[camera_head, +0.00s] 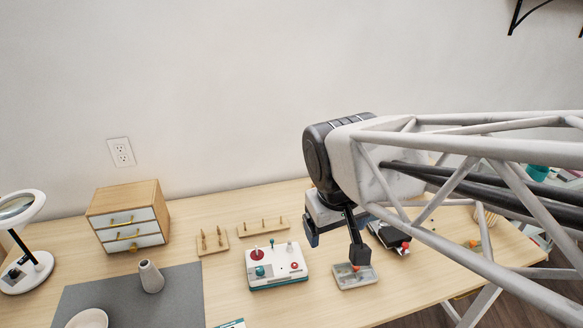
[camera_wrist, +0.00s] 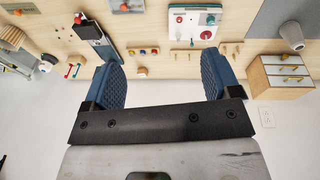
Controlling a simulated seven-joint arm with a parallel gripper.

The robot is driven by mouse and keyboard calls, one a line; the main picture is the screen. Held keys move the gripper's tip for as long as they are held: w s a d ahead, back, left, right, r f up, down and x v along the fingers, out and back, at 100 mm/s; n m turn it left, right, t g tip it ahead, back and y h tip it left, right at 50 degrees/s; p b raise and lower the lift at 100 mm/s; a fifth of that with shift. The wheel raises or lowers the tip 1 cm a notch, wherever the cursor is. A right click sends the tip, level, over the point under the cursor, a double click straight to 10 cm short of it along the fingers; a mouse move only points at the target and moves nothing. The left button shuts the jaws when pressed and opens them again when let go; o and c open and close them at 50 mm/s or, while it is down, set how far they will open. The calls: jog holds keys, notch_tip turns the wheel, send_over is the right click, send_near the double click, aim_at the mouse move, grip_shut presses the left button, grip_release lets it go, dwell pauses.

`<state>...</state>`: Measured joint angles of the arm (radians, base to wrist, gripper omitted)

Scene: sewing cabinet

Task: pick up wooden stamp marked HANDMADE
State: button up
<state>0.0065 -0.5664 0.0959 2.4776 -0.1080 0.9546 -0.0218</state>
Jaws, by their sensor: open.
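I cannot make out the HANDMADE marking on anything in either view, so I cannot tell which object is the wooden stamp. My gripper (camera_head: 336,242) hangs in the air above the table's back right part, in front of the wall. Its two blue ridged fingers stand wide apart in the wrist view (camera_wrist: 162,82), with nothing between them. Part of the table behind my arm is hidden in the head view. Small, unclear items lie at the upper left of the wrist view, among them one with an orange top (camera_wrist: 12,35).
On the table (camera_head: 225,290) are a drawer cabinet (camera_head: 128,218), two peg racks (camera_head: 213,241) (camera_head: 263,226), a white box with coloured knobs (camera_head: 277,266) and a small grey tray (camera_head: 355,277). A magnifier lamp (camera_head: 28,262) and a vase (camera_head: 150,277) stand left.

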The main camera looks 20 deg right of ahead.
jog(key=w+d+f+n+g+h, duration=0.1)
jog(key=w+d+f+n+h, duration=0.15)
jog(key=w, duration=0.65)
jog(key=w+d+f+n+g+h, duration=0.1)
jog(key=w+d+f+n+h, duration=0.2)
jog(key=w, duration=0.6)
jog(key=w+d+f+n+h, duration=0.1)
jog(key=w+d+f+n, duration=0.25)
jog(key=w, duration=0.55)
jog(key=w+d+f+n+t+h, duration=0.1)
jog(key=w+f+n+h, duration=0.1)
jog(key=w+f, duration=0.5)
jog(key=w+d+f+n+t+h, duration=0.1)
jog(key=w+f+n, duration=0.4)
jog(key=w+f, duration=0.3)
jog(key=w+d+f+n+h, duration=0.1)
jog(key=w+f+n+h, duration=0.1)
jog(key=w+f, duration=0.5)
jog(key=shift+w+d+f+n+t+h, duration=0.1)
jog(key=shift+w+d+n+t+h, duration=0.1)
jog(key=shift+w+n, duration=0.3)
jog(key=shift+w+d+f+n+t+h, duration=0.1)
jog(key=shift+w+d+n+t+h, duration=0.1)
jog(key=shift+w+n, duration=0.3)
jog(key=shift+x, duration=1.3)
jog(key=shift+w, duration=0.1)
jog(key=shift+x, duration=2.55)
jog(key=shift+f, duration=0.1)
